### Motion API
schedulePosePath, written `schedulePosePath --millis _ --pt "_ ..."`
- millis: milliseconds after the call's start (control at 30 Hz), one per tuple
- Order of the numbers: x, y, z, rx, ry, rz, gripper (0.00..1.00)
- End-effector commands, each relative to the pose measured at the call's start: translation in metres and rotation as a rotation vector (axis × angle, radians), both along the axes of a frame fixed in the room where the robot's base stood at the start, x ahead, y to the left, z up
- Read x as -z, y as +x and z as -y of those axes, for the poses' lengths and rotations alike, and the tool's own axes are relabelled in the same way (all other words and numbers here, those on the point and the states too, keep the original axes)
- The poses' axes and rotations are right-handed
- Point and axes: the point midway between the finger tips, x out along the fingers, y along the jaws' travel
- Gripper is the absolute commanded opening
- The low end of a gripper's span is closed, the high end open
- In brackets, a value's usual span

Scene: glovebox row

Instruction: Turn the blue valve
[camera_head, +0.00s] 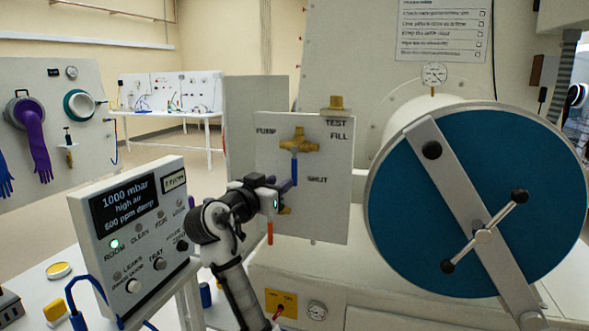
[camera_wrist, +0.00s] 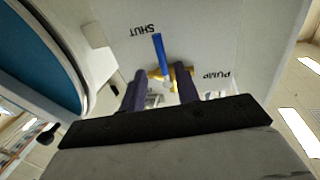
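The blue valve is a brass body (camera_head: 299,145) with a blue lever (camera_head: 294,170), mounted on a pale panel (camera_head: 325,215) marked PUMP, TEST, FILL and SHUT. The lever hangs down from the body. In the wrist view, the blue lever (camera_wrist: 160,52) runs from the brass body toward the word SHUT. My gripper (camera_head: 284,187) is in front of the panel, close to the lever's lower end. In the wrist view, its two dark fingers (camera_wrist: 160,72) are apart, with the brass body seen between them. I cannot tell whether they touch the lever.
A large round blue door (camera_head: 410,215) with a bar and cross handle stands close at the right. An orange-red handle (camera_head: 270,232) hangs just below my gripper. A display box (camera_head: 135,235) reading 1000 mbar stands at the left. A gauge (camera_head: 434,75) sits above the door.

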Motion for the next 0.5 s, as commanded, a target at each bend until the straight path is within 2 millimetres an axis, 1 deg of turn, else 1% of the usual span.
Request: schedulePosePath --millis 33,200,400,500 --pt "-0.004 0.011 0.007 0.003 -0.001 -0.003 0.31" --pt "-0.004 0.041 0.023 0.001 -0.002 -0.002 0.31" --pt "-0.002 0.066 0.037 -0.001 0.000 0.000 0.31" --pt "-0.001 0.072 0.040 -0.001 0.000 0.000 0.31"
